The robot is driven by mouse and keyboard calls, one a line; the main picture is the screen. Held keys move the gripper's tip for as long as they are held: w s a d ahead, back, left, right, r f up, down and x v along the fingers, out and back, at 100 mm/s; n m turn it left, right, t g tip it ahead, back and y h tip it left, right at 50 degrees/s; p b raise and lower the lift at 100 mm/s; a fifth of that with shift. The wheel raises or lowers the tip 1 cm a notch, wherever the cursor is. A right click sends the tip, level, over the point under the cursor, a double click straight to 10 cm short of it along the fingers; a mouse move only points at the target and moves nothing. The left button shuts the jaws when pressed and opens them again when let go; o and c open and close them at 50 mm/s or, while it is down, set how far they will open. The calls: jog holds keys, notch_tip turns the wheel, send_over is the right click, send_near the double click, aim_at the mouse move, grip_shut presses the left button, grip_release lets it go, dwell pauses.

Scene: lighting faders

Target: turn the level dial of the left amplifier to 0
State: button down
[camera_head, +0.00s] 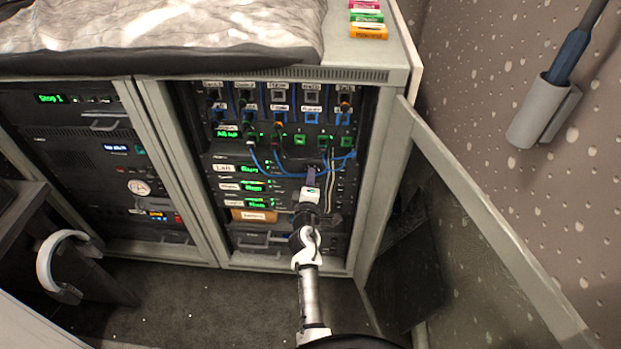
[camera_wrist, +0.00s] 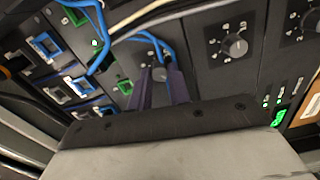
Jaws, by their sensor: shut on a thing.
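My gripper (camera_head: 310,174) reaches the right part of the rack's amplifier rows. In the wrist view its two dark purple fingers (camera_wrist: 160,72) are shut on a small grey dial (camera_wrist: 159,74), on the panel closest to the blue-cabled sockets. The fingers and a blue cable hide much of this dial; its setting cannot be read. In the head view my gripper hides the dial. The top amplifier row (camera_head: 224,169) has a white label, apparently the left one, and a green display. A second dial (camera_wrist: 235,46) and a third dial (camera_wrist: 311,26) stand free on neighbouring panels.
Blue cables (camera_head: 292,172) hang in front of the panels close to my fingers. White cables (camera_wrist: 150,16) also cross there. The open rack door (camera_head: 480,205) stands to the right. A second rack (camera_head: 85,160) stands to the left.

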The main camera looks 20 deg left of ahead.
jog(key=shift+r+n, duration=0.2)
jog(key=shift+n, duration=0.4)
jog(key=c, duration=1.3)
grip_release()
jog(key=shift+f, duration=0.1)
jog(key=shift+s+f, duration=0.1)
